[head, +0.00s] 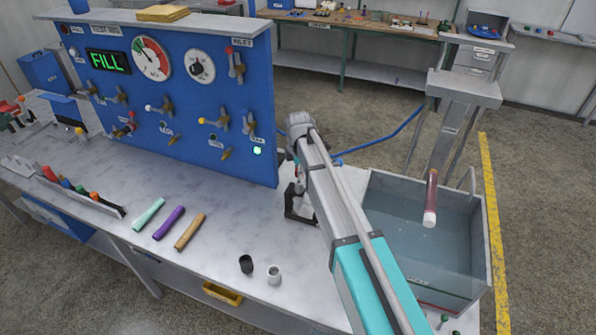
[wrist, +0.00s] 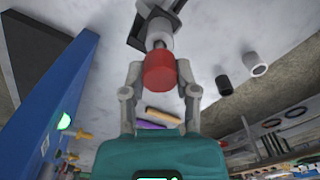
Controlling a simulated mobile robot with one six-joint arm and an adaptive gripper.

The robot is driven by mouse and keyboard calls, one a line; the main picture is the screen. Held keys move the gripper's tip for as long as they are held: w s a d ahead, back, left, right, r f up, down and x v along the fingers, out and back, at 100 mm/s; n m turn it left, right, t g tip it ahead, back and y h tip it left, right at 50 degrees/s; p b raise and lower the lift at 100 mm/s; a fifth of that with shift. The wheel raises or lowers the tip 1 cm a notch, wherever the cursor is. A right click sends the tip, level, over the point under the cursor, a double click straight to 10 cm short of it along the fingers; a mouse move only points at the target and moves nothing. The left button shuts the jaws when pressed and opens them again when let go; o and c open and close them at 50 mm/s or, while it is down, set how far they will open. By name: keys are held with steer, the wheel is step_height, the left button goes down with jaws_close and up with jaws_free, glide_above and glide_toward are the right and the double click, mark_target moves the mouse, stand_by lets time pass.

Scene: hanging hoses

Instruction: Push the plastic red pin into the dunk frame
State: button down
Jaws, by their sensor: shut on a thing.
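In the wrist view a red cylindrical piece (wrist: 160,72) sits between the fingers of my gripper (wrist: 160,78), which is shut on it. Whether this is the plastic red pin I cannot tell for sure. Its far end meets a pale fitting (wrist: 160,33) in a black bracket (wrist: 138,30). In the head view the bracket (head: 296,206) stands on the bench beside the blue panel, and my arm hides most of the gripper. The grey frame (head: 465,88), likely the dunk frame, stands at the right.
The blue test panel (head: 195,110) shows FILL and stands left of my arm. Green, purple (head: 168,222) and tan tubes lie on the bench (head: 110,185).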

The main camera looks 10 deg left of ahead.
steer(key=shift+f+b, duration=1.2)
steer(key=shift+f, duration=0.1)
steer(key=shift+c, duration=1.5)
jaws_free()
steer(key=shift+r, duration=0.2)
